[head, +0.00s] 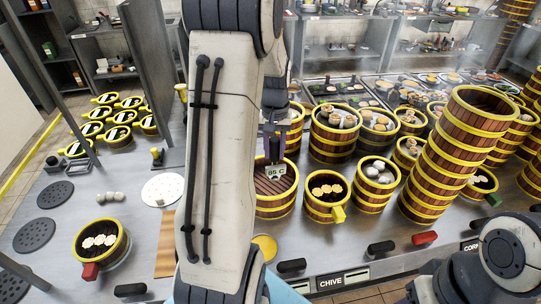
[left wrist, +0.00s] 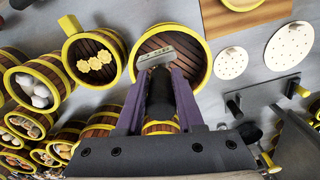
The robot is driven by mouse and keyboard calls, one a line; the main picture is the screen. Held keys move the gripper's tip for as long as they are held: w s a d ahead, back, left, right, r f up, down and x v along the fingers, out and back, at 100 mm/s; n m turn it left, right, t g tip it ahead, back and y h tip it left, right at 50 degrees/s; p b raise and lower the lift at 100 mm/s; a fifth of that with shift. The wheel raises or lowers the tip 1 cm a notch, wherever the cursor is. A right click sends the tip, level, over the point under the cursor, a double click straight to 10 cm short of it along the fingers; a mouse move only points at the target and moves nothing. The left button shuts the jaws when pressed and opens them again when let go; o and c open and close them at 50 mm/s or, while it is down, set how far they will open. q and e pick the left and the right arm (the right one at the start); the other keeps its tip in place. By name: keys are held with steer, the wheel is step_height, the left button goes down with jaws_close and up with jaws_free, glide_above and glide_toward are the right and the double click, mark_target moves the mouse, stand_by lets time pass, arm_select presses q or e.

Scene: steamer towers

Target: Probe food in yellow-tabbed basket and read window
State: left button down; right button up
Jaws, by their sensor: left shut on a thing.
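The yellow-tabbed basket (head: 309,206) stands on the counter with its yellow tab (head: 338,214) toward the front. Pale yellow food pieces (head: 326,188) lie on its dark slats. It also shows in the left wrist view (left wrist: 122,72), upper left, with its tab (left wrist: 70,25). My left gripper (head: 273,152) is shut on a probe, whose pale window (head: 276,171) reads 85 C. The window's grey housing shows edge-on in the left wrist view (left wrist: 155,57). The gripper is over the empty slatted basket left of the yellow-tabbed one. The probe's tip is hidden. My right gripper is out of view.
The empty slatted basket (head: 278,212) stands below the probe. A tall basket stack (head: 455,150) rises on the right. A red-tabbed basket (head: 75,246) and perforated white disc (head: 163,189) are at left. My left arm hides part of the counter.

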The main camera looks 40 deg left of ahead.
arm_select(q)
steer(key=shift+w+a+f, duration=0.15)
steer(key=shift+a+f, duration=0.1)
steer(key=shift+a, duration=0.2)
steer(key=shift+w+a+f, duration=0.15)
steer(key=shift+a+f, duration=0.1)
steer(key=shift+a, duration=0.2)
step_height(320, 180, down, 3)
steer(key=shift+f+p, duration=0.2)
steer(key=shift+p, duration=1.05)
steer(key=shift+f, duration=0.2)
steer(key=shift+f, duration=0.1)
steer(key=c, duration=0.5)
jaws_free()
